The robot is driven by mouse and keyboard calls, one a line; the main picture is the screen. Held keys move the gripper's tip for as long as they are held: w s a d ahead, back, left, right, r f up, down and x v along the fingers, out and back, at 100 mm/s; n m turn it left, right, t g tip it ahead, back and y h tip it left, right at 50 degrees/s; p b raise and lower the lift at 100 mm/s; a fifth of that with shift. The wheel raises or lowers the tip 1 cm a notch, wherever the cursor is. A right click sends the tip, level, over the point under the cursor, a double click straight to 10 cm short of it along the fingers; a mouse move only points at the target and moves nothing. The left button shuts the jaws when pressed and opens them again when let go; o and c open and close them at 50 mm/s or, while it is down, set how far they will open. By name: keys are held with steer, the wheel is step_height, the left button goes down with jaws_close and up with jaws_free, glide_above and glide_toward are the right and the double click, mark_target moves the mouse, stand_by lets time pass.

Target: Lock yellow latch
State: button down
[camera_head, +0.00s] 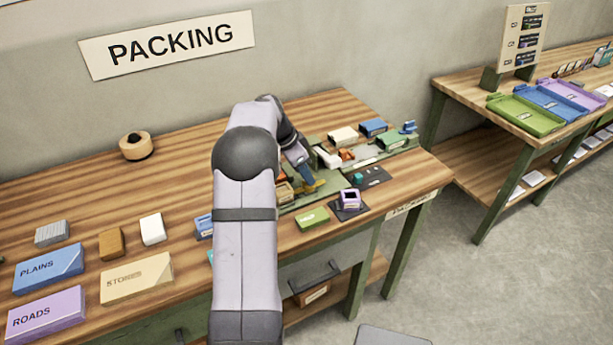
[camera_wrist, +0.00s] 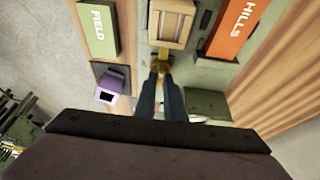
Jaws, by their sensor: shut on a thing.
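The yellow latch (camera_head: 311,188) is at the fingertips of my gripper (camera_head: 303,176), on the green fixture on the packing table. In the wrist view the yellow latch (camera_wrist: 162,66) shows between the two dark fingers of my gripper (camera_wrist: 160,78), which are shut on it. It lies at the near end of a tan wooden frame (camera_wrist: 172,22). The fingers hide part of the latch, and I cannot tell whether it is locked. My arm covers part of the fixture in the head view.
A green FIELD block (camera_head: 312,218) and a purple box (camera_head: 349,199) stand close by at the front. An orange HILLS block (camera_wrist: 237,25) is on the other side in the wrist view. Blue PLAINS (camera_head: 48,269) and purple ROADS (camera_head: 46,313) boxes lie far left. The table's back left is mostly clear.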

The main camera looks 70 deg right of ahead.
mark_target(297, 190)
stand_by(0.3)
steer(key=c, duration=1.8)
jaws_free()
steer(key=shift+c, duration=0.2)
steer(key=shift+r, duration=0.1)
steer(key=b+v, duration=0.1)
steer(key=v, duration=0.6)
steer(key=shift+b, duration=0.3)
